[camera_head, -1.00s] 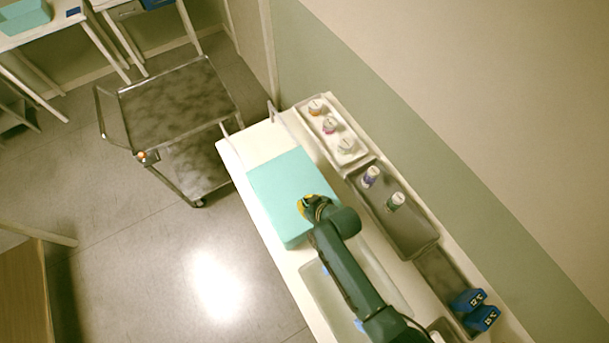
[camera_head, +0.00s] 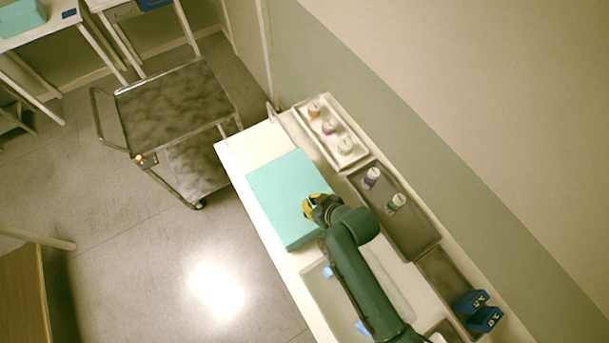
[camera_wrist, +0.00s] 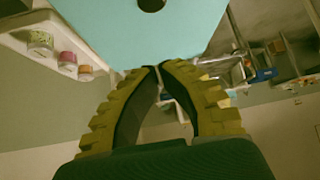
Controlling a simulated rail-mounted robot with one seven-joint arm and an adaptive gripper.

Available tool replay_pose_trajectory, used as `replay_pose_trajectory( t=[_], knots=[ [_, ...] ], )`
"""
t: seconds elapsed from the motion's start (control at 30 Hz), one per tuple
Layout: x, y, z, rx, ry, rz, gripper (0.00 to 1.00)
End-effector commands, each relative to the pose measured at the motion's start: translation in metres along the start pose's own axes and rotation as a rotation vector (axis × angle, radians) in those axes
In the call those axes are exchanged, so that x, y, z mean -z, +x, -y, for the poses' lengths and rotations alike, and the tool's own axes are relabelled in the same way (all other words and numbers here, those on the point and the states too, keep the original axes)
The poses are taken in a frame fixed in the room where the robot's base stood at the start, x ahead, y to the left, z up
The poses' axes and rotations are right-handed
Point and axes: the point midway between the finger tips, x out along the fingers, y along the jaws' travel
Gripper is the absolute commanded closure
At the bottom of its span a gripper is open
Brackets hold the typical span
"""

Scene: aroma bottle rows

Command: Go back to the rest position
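My gripper (camera_head: 308,207) is over the lower right part of the teal box (camera_head: 285,185) on the white table. In the wrist view its yellow ribbed fingers (camera_wrist: 158,68) come together at the tips, with nothing between them. The teal box also shows at the top of the wrist view (camera_wrist: 120,30), with a dark round hole. An orange bottle (camera_head: 314,108), a pink bottle (camera_head: 329,127) and a green bottle (camera_head: 345,146) stand in a row in the white tray (camera_head: 301,122). A purple bottle (camera_head: 371,178) and another green bottle (camera_head: 396,203) stand in the dark tray (camera_head: 420,243).
Blue labelled blocks (camera_head: 478,309) sit in another tray at the table's lower right. My arm reaches over a shallow tray (camera_head: 315,285). A wall runs along the table's right side. A metal cart (camera_head: 180,105) stands to the left, with open floor below it.

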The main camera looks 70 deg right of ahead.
Motion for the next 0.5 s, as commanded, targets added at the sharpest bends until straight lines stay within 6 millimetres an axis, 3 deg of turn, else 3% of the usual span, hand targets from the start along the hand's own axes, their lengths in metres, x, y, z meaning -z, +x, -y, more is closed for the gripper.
replay_pose_trajectory(
  t=[0.37,0.43,0.5],
  knots=[
    [0.001,-0.006,0.0,0.0,0.0,-0.002,1.0],
    [0.011,-0.006,0.013,0.022,-0.027,-0.011,1.0],
    [0.042,-0.006,0.035,0.059,-0.075,-0.049,1.0]
  ],
)
